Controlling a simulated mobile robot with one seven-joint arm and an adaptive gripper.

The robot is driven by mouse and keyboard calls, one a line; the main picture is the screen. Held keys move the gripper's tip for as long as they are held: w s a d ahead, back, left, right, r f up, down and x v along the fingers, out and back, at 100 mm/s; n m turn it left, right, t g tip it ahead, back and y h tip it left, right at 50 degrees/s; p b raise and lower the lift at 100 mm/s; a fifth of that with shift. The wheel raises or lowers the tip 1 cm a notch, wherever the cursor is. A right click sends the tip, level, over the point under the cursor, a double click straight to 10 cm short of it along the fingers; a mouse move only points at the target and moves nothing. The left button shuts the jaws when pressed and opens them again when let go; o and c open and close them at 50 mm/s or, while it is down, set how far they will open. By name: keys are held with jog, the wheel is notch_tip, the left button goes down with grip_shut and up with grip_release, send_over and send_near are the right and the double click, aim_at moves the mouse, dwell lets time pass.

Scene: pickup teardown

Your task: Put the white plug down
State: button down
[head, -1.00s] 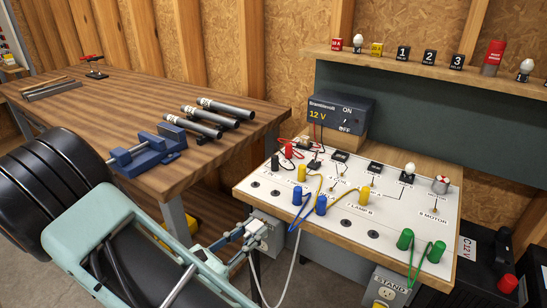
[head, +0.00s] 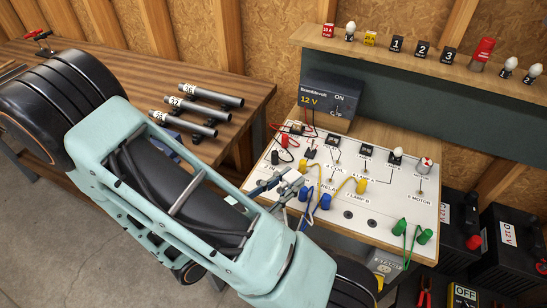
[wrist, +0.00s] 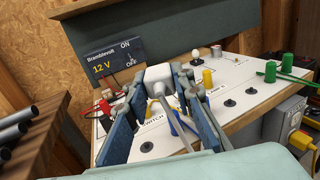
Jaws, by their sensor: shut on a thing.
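My gripper (head: 285,184) is over the left part of the white circuit board (head: 330,222) in the head view. In the wrist view my gripper (wrist: 158,88) is shut on the white plug (wrist: 158,74), which sits between the blue-grey fingers. A grey cord (wrist: 173,97) runs from the plug toward the camera. The plug appears above the board, in front of the 12 V supply; whether it touches anything beneath cannot be told.
Yellow, blue and green jacks with leads crowd the board, including a blue jack (head: 325,201) and a green jack (head: 425,236). The dark 12 V supply (head: 331,98) stands behind. A grey outlet box (wrist: 287,118) is below the board's right edge. Pipes (head: 211,95) lie on the workbench.

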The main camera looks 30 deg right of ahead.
jog(key=shift+r, duration=0.35)
jog(key=f+b, duration=0.1)
jog(key=b, duration=0.2)
jog(key=shift+w, duration=0.4)
jog(key=w+b, duration=0.1)
jog(key=b, duration=0.5)
jog(key=shift+w+f, duration=0.1)
jog(key=shift+f, duration=0.1)
jog(key=shift+b, duration=0.6)
jog(key=b, duration=0.2)
jog(key=shift+d+f+b, duration=0.1)
jog(key=shift+d+b, duration=0.1)
jog(key=shift+b, duration=0.2)
